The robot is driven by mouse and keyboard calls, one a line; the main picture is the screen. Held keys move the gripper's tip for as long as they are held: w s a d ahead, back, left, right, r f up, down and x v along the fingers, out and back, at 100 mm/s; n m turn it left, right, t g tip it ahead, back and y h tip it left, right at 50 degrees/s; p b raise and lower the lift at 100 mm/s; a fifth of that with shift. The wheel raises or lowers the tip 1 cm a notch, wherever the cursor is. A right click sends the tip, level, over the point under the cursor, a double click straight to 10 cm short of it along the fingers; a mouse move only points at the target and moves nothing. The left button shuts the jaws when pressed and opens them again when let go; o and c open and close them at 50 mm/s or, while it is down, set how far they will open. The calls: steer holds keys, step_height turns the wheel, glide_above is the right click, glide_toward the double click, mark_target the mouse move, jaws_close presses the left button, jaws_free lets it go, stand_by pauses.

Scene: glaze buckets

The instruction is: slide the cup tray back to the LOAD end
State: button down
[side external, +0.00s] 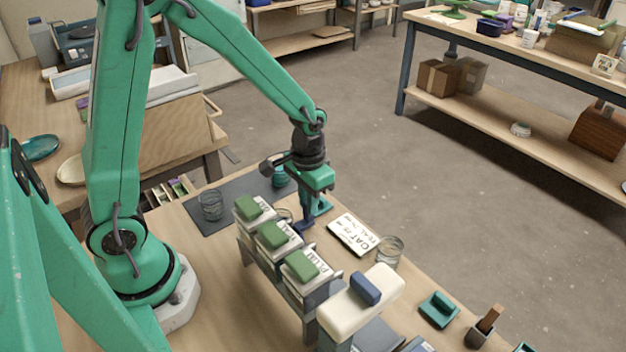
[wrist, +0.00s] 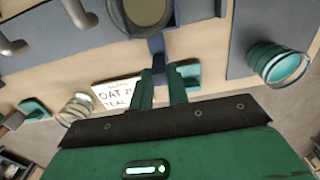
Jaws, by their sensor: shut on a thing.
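My gripper (side external: 310,218) points down at the far side of the rack and is shut on a dark blue tab, the cup tray's handle (side external: 303,224). In the wrist view the handle (wrist: 157,62) stands between my two green fingers (wrist: 160,88). A round cup (wrist: 148,10) sits just beyond it at the top edge, partly cut off. In the side view that cup (side external: 284,215) is mostly hidden behind the buckets. The rest of the tray is hidden by the rack. I see no LOAD marking.
A card (side external: 353,234) reading OAT and TEAL lies right of my gripper, beside a clear jar (side external: 388,251). A dark mat (side external: 235,208) bears another clear jar (side external: 210,205) and a teal cup (side external: 281,177).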

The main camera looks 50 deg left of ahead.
steer(key=shift+a, duration=2)
steer(key=c, duration=1.5)
jaws_free()
steer(key=shift+o, duration=0.2)
steer(key=shift+r, duration=0.1)
step_height(320, 180, up, 7)
